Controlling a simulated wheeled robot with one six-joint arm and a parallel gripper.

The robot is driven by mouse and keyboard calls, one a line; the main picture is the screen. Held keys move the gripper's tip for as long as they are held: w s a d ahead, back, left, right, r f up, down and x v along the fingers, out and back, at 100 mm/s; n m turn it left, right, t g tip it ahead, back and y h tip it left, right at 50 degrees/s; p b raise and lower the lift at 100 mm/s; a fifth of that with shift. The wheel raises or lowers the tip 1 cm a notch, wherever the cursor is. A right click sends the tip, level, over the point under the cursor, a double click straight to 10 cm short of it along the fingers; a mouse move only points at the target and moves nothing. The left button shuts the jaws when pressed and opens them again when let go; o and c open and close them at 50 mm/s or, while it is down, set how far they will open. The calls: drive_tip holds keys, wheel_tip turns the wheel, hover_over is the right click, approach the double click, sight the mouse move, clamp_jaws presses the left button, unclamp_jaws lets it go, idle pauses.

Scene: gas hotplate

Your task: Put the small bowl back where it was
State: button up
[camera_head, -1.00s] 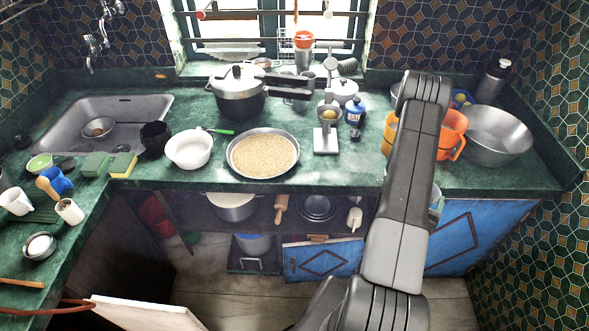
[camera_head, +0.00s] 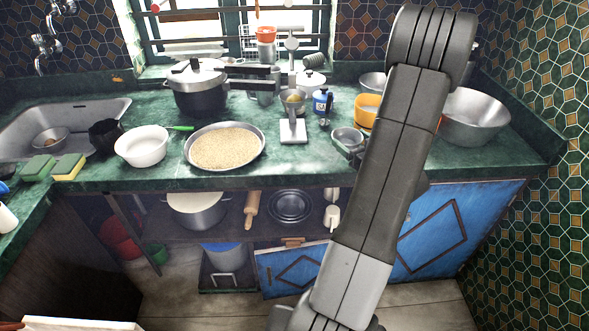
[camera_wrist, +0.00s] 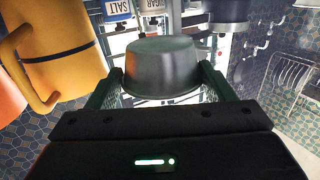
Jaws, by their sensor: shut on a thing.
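The small metal bowl (camera_wrist: 162,68) is held between the two fingers of my gripper (camera_wrist: 160,84) in the wrist view, which looks upside down. In the head view the small bowl (camera_head: 347,135) shows just left of my forearm, over the front part of the green counter. My gripper (camera_head: 350,149) is partly hidden there by my arm. I cannot tell whether the bowl touches the counter.
A yellow mug (camera_wrist: 62,50) is close beside the bowl. A scale (camera_head: 293,131) and a blue jar (camera_head: 322,102) stand to the left. A tray of grain (camera_head: 226,148) lies further left. A large metal bowl (camera_head: 474,118) is on the right.

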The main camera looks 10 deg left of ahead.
drive_tip(key=s+d+f+n+g+y+b, duration=0.1)
drive_tip(key=s+f+n+g+y+b, duration=0.2)
drive_tip(key=s+b, duration=0.4)
drive_tip(key=n+g, duration=0.1)
drive_tip(key=g, duration=0.1)
hover_over(300, 158)
drive_tip(key=shift+s+d+r+y, duration=0.1)
drive_tip(key=shift+d+r+y, duration=0.05)
drive_tip(key=shift+r+y, duration=0.2)
drive_tip(key=shift+f+b, duration=0.4)
drive_tip(key=shift+f, duration=1.65)
drive_tip(key=o, duration=1)
drive_tip(key=shift+r, duration=0.1)
drive_tip(key=shift+r+p, duration=0.25)
drive_tip(key=shift+p, duration=0.1)
drive_tip(key=v, duration=1.1)
drive_tip(key=shift+s+d, duration=0.25)
drive_tip(key=shift+d, duration=0.05)
